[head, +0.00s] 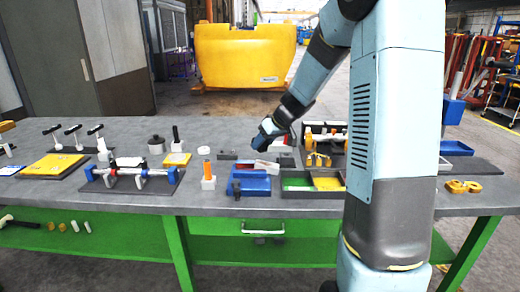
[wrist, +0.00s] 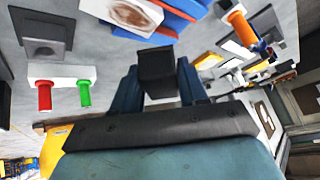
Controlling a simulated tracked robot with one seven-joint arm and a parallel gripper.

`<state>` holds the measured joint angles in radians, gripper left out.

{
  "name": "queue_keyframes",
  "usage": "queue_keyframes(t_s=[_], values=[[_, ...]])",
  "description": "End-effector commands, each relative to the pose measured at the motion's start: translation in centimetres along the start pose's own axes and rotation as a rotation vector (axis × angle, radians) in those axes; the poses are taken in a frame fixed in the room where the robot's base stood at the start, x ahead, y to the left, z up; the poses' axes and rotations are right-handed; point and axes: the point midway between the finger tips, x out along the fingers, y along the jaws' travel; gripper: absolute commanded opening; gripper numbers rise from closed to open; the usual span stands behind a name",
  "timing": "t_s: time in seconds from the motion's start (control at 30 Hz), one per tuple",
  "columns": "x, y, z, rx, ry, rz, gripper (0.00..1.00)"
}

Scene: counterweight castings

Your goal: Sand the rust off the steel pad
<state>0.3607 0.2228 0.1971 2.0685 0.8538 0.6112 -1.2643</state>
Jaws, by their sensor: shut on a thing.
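The steel pad (wrist: 135,14) shows in the wrist view as a pale block with a round brown rust patch, at the top edge and partly cut off. It sits in a blue holder (wrist: 178,20); the blue holder also shows in the head view (head: 256,184) at the front of the bench. My gripper (wrist: 157,72) is shut on a dark block (wrist: 156,76), which sits between its two blue fingers. The block appears apart from the pad. In the head view my gripper (head: 264,140) is above and behind the blue holder; the block is hard to make out there.
A tray with green, yellow and red compartments (head: 313,190) lies right of the holder. An orange-handled tool in a white stand (head: 208,178) is on the left. A white block with red and green pegs (wrist: 62,72) is nearby. Bare bench (head: 230,135) shows behind.

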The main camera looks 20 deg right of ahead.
Motion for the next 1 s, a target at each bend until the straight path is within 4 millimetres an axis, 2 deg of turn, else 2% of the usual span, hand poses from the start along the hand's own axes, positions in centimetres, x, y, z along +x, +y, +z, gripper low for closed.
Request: queue_keyframes(t_s=[0.2, 0.57, 1.0], values=[[-1.1, 0.0, -0.5, 0.000, 0.001, 0.001, 0.14], [-1.2, 0.0, -0.6, 0.000, 0.001, 0.001, 0.14], [-3.7, 0.0, -1.7, 0.000, 0.001, 0.002, 0.14]])
